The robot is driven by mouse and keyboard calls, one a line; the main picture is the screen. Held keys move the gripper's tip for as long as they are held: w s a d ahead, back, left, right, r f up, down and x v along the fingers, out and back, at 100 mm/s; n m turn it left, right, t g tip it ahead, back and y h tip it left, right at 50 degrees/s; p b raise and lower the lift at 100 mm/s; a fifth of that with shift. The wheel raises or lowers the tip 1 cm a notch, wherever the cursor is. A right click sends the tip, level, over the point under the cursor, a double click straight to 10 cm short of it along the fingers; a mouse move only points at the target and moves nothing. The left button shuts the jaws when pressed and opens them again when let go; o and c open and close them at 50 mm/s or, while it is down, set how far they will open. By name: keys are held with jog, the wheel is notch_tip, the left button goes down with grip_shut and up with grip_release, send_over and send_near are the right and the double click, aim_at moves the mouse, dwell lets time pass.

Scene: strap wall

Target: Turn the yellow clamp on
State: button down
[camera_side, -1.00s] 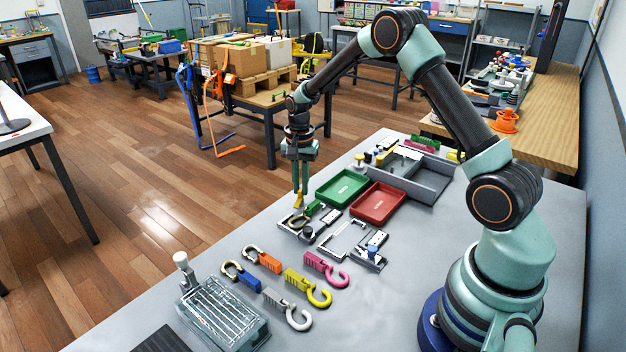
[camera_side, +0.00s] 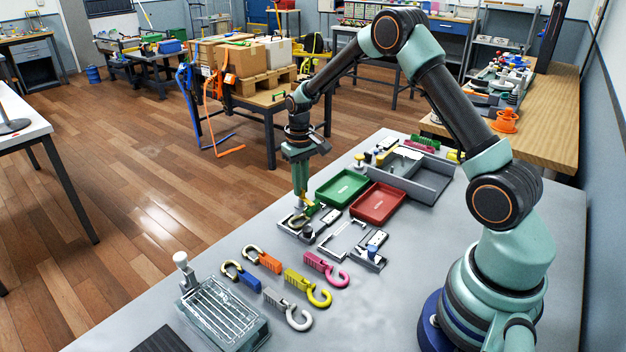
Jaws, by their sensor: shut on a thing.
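My gripper (camera_side: 301,203) points straight down over the far fixture (camera_side: 318,236) near the table's left edge. Its fingers are shut on the yellow clamp (camera_side: 308,204), of which only a small yellow part shows beside the fingertips. The rest of the clamp is hidden by the fingers. A hook with a green body (camera_side: 313,209) lies in this fixture, its metal bend (camera_side: 298,222) just below the fingertips.
A second fixture with a blue knob (camera_side: 372,249) stands to the right. Several coloured hooks, such as the pink one (camera_side: 325,268), lie in front. A green tray (camera_side: 342,188), a red tray (camera_side: 377,203) and a grey bin (camera_side: 431,183) stand behind. A wire rack (camera_side: 222,312) is at the front left.

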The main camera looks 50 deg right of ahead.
jog(key=shift+r+n, duration=0.1)
jog(key=shift+n, duration=1.1)
jog(key=c, duration=0.9)
grip_release()
notch_tip(320, 180, up, 12)
jog(key=shift+r, duration=0.15)
